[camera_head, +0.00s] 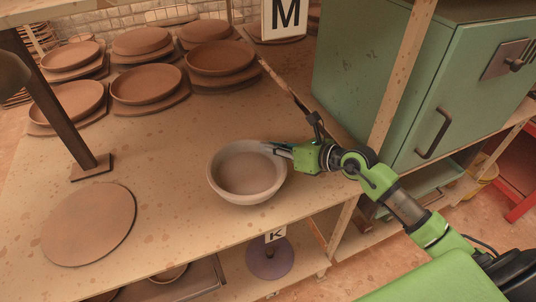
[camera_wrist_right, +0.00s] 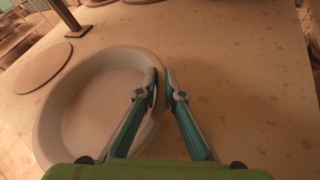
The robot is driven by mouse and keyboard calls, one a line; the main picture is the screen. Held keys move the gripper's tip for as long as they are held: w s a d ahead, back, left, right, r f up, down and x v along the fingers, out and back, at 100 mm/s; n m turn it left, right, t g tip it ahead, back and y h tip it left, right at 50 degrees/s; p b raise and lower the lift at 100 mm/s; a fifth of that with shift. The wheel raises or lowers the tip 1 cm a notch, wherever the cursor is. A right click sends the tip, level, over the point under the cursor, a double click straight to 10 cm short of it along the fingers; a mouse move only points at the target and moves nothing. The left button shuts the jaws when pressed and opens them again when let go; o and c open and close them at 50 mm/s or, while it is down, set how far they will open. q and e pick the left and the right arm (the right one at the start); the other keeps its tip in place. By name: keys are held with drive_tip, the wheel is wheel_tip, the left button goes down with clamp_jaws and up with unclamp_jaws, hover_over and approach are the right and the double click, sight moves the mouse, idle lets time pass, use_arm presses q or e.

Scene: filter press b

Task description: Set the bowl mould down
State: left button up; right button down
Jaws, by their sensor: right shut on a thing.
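The bowl mould (camera_head: 245,173) is a round, pale grey-brown bowl, upright over the wooden table near its front edge. It also fills the left of the right wrist view (camera_wrist_right: 92,108). My right gripper (camera_head: 279,150) comes in from the right and is shut on the bowl's rim, with one finger inside and one outside the wall. In the wrist view its teal-padded fingers (camera_wrist_right: 160,92) pinch the rim. I cannot tell for sure whether the bowl's underside touches the table. My left gripper is not in view.
A round board (camera_head: 89,224) lies at the table's left, near a dark post (camera_head: 68,118). Several clay dishes on boards (camera_head: 146,84) line the back. A green cabinet (camera_head: 440,75) and wooden upright (camera_head: 402,75) stand right. The table (camera_head: 165,185) is bare around the bowl.

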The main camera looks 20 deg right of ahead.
sight(269, 157)
drive_tip(key=shift+w+a+f, duration=0.15)
drive_tip(key=f, duration=0.3)
drive_tip(key=shift+w+a+f, duration=0.2)
drive_tip(key=shift+f, duration=0.1)
drive_tip(key=c, duration=2.2)
unclamp_jaws()
drive_tip(key=shift+s+f, duration=0.1)
drive_tip(key=shift+f, duration=0.05)
drive_tip(key=shift+o, duration=0.2)
drive_tip(key=shift+s, duration=0.1)
drive_tip(key=b+v, duration=0.1)
drive_tip(key=v, duration=0.9)
drive_tip(key=shift+s+d+b, duration=0.1)
drive_tip(key=shift+s+b, duration=0.15)
drive_tip(key=shift+b, duration=0.05)
drive_tip(key=shift+s+d+r, duration=0.35)
drive_tip(key=shift+s+r, duration=0.15)
